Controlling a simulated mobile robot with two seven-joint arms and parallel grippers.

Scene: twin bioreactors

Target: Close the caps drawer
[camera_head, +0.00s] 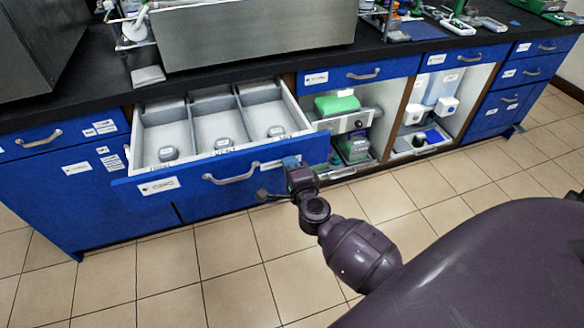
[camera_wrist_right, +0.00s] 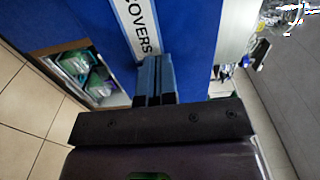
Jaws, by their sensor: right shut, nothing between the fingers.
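The open drawer (camera_head: 228,176) has a blue front with a curved metal handle (camera_head: 231,174). It is pulled well out from under the black bench. Its grey inside has three compartments, each with a small grey-capped item near the front. My right gripper (camera_head: 291,163) is at the right part of the drawer front, right of the handle. In the right wrist view my right gripper (camera_wrist_right: 155,68) is shut and empty, its blue-grey fingertips at the blue front (camera_wrist_right: 188,25), beside a white label reading "COVERS" (camera_wrist_right: 137,28). Whether the tips touch the front is unclear. My left gripper is not in view.
A large metal box (camera_head: 255,38) stands on the black bench above the drawer. Open shelves (camera_head: 352,122) with a green-topped box lie to the right. Other blue drawers (camera_head: 362,73) are shut. The tiled floor (camera_head: 240,270) in front is clear.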

